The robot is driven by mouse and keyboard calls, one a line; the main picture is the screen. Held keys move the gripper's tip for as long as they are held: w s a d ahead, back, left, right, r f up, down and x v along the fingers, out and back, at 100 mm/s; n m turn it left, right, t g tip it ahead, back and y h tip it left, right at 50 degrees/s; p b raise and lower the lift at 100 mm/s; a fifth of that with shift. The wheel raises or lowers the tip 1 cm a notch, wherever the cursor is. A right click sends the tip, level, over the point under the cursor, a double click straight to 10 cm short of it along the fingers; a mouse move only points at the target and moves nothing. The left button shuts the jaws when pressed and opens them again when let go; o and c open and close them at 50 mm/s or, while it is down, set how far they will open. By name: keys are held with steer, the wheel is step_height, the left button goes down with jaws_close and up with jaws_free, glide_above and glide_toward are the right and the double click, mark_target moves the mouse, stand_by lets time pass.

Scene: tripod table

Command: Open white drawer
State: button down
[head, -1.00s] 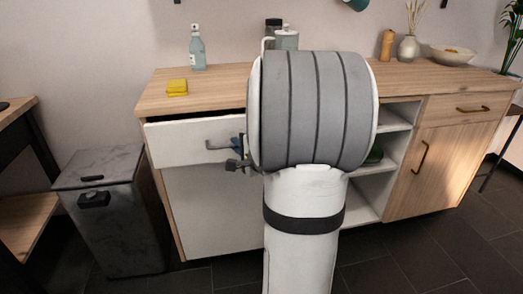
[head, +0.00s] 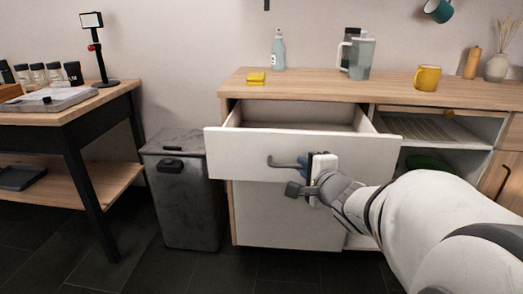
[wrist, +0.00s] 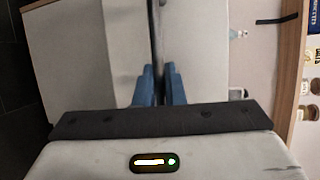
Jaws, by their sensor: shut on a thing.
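The white drawer (head: 235,152) stands well out from the wooden cabinet in the head view, and its inside shows behind the front panel. Its dark bar handle (head: 285,163) is on the middle of the front. My gripper (head: 305,178) is at the right part of the handle. In the wrist view the blue fingers of my gripper (wrist: 159,88) are closed around the dark handle bar (wrist: 155,35), with the white drawer front (wrist: 115,45) beyond.
A grey bin (head: 185,195) stands left of the cabinet. A yellow sponge (head: 256,78), a bottle (head: 278,52), a pitcher (head: 361,58) and a yellow mug (head: 427,78) stand on the counter (head: 320,86). A dark-legged table (head: 70,115) is at the far left. Dark floor is clear in front.

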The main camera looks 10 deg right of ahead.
steer(key=shift+s+a, duration=0.15)
steer(key=shift+a, duration=0.2)
steer(key=c, duration=1.9)
jaws_free()
steer(key=shift+o, duration=0.5)
steer(key=shift+d, duration=0.1)
